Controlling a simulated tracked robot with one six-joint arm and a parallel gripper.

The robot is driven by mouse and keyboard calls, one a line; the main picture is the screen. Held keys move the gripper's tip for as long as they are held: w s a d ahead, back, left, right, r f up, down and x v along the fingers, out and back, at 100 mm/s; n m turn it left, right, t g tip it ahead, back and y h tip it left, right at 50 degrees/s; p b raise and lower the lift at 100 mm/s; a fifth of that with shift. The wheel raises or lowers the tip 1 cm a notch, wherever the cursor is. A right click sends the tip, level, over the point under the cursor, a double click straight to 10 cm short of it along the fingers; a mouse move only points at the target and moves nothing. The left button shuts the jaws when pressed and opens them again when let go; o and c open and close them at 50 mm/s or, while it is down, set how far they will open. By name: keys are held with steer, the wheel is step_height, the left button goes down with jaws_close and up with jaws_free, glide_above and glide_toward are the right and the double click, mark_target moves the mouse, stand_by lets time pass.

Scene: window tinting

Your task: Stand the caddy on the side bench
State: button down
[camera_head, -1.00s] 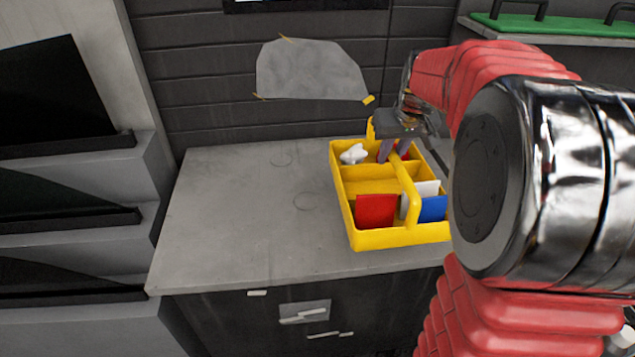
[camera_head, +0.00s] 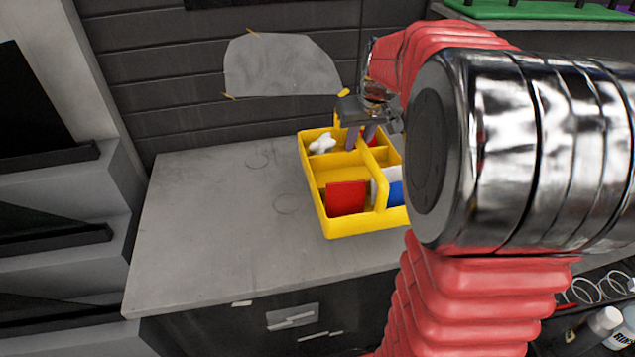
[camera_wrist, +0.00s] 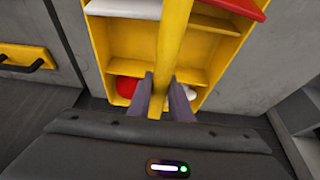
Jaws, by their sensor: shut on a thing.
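The yellow caddy (camera_head: 339,226) is an open divided tray with a central bar handle (camera_head: 381,189). It shows over the right part of the grey side bench top (camera_head: 215,225). It holds a red piece (camera_head: 346,198), a blue piece (camera_head: 395,193) and a white lumpy item (camera_head: 322,143). My gripper (camera_head: 361,140) is shut on the handle near the caddy's far end. In the wrist view the handle (camera_wrist: 171,45) runs between both fingers. The caddy looks level; I cannot tell whether its base touches the bench. My arm hides its right side.
The bench top left of the caddy is clear except for faint ring marks. A grey sheet (camera_head: 282,66) is taped to the dark wall behind. Stepped shelves with dark panels (camera_head: 60,240) stand at the left. A green mat (camera_head: 530,10) lies at the upper right. Bottles (camera_head: 600,325) show lower right.

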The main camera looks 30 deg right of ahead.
mark_target(365, 147)
steer(key=shift+f, duration=2.8)
steer(key=shift+f, duration=1.95)
steer(key=c, duration=1.6)
jaws_free()
steer(key=v, duration=1.2)
